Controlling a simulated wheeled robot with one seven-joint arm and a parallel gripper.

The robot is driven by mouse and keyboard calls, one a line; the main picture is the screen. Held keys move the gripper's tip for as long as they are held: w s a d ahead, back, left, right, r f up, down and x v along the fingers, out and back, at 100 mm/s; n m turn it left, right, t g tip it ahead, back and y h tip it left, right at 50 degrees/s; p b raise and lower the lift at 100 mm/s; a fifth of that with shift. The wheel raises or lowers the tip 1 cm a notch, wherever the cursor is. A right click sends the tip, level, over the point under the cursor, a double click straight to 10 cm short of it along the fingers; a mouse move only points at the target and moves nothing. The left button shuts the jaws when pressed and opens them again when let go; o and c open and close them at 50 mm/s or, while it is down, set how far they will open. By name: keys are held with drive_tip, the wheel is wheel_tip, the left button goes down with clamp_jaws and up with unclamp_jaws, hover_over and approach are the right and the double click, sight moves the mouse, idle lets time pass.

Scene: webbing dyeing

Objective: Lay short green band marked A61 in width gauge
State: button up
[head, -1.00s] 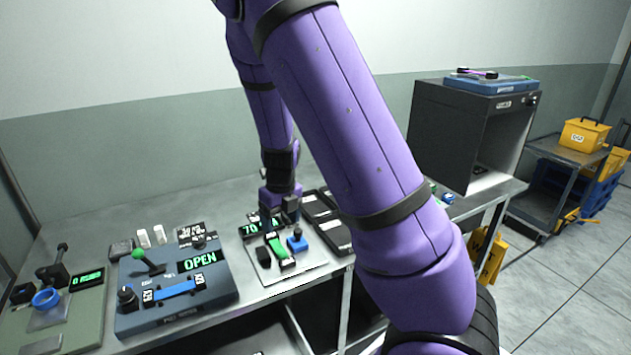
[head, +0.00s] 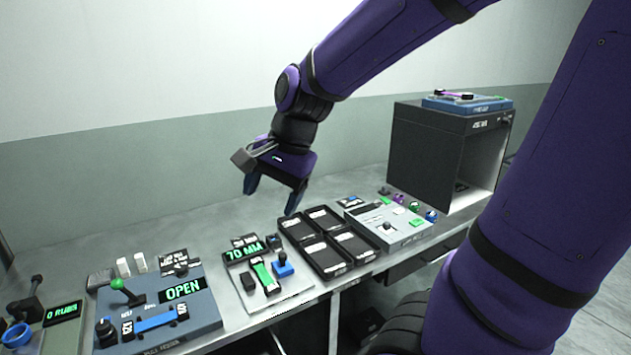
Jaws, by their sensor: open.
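The green band (head: 261,273) lies in the width gauge (head: 290,300), between its black blocks. Its marking is too small to read. The gauge display (head: 245,252) reads 70 MM, and a blue knob (head: 283,266) stands at its right side. My gripper (head: 271,202) is open and empty, raised above and behind the gauge and trays, apart from the band.
Black compartment trays (head: 327,243) stand right of the gauge. A blue-grey device (head: 205,318) reading OPEN, holding a blue band (head: 156,322), stands to the left.

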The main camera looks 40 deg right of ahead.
drive_tip(key=s+r+n+t+h, duration=0.2)
drive_tip(key=s+r+n, duration=0.4)
drive_tip(key=s+n, duration=0.5)
drive_tip(key=shift+s+n+h, duration=0.15)
drive_tip(key=shift+n+h, duration=0.25)
drive_tip(key=shift+n, duration=0.3)
drive_tip(key=shift+a, duration=0.25)
